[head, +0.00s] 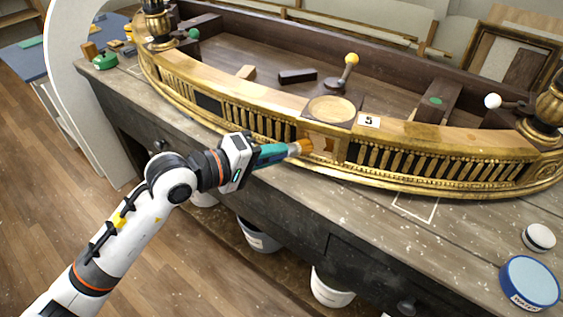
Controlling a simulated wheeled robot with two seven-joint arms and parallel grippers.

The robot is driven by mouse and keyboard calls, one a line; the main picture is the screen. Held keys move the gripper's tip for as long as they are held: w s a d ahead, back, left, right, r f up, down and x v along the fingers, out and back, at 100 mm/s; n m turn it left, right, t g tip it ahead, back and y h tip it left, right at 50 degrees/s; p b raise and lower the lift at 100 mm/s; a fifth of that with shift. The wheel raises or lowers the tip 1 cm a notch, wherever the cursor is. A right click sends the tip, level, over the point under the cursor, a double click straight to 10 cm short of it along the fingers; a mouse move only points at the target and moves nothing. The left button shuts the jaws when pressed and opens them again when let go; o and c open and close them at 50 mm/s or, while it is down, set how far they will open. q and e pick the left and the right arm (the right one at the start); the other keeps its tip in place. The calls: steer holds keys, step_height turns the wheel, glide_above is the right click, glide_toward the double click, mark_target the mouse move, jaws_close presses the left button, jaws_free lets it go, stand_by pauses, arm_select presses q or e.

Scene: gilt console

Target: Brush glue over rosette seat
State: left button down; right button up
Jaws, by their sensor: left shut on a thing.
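My left gripper (252,155) is shut on a brush (272,153) with a teal handle, held roughly level. The brush's orange-brown bristles (303,147) point right and reach the bare wooden seat (322,146) on the front of the gilt console (430,165). They look to touch the seat's left part, but I cannot be sure of contact. A round pale disc (331,108) lies on a dark square on the rail above the seat. A tag marked 5 (369,121) is beside it. My right gripper is not in view.
A knob-ended clamp (348,70) rises behind the rail. Buckets (331,288) sit under the bench (350,220). Bare bench lies in front of the console.

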arm_select(q)
steer(key=shift+w+a, duration=0.25)
steer(key=shift+a, duration=0.2)
steer(key=shift+s+r, duration=0.1)
steer(key=shift+r, duration=0.9)
steer(key=s+d+b, duration=0.1)
steer(key=s+d, duration=0.1)
steer(key=d, duration=0.4)
steer(key=shift+s+d, duration=0.15)
steer(key=shift+s, duration=0.15)
steer(key=shift+s+f, duration=0.1)
steer(key=shift+s+a+b, duration=0.4)
steer(key=shift+s, duration=0.5)
steer(key=shift+s+a+b, duration=0.4)
steer(key=shift+s+b, duration=0.05)
steer(key=shift+s, duration=0.45)
steer(key=shift+s+a+b, duration=0.4)
steer(key=shift+s, duration=0.5)
steer(key=shift+s+a+p, duration=0.15)
steer(key=shift+s+a, duration=0.15)
steer(key=shift+s, duration=0.4)
steer(key=shift+s+a+p, duration=0.15)
steer(key=shift+s+a, duration=0.1)
steer(key=shift+s, duration=0.4)
